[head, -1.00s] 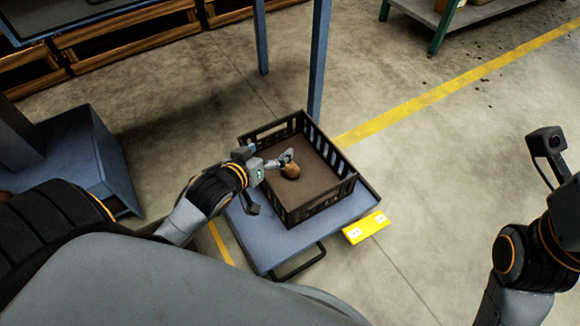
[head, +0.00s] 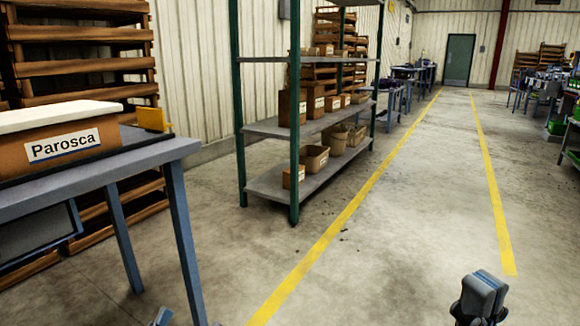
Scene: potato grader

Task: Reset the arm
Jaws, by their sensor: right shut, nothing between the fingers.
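The tip of my right arm with its gripper (head: 480,298) shows at the bottom right, low over the bare floor. The gripper is shut and holds nothing. Its fingers are hard to make out at this angle. A small grey piece at the bottom edge, left of the middle, seems to be part of my left arm; its gripper is not in view. The black crate and the potato are out of view.
A blue table (head: 187,240) at the left bears a box labelled Parosca (head: 85,147). A green-framed shelf (head: 240,110) with several cardboard boxes stands behind. Yellow lines (head: 345,215) mark a clear aisle to the far door (head: 459,59).

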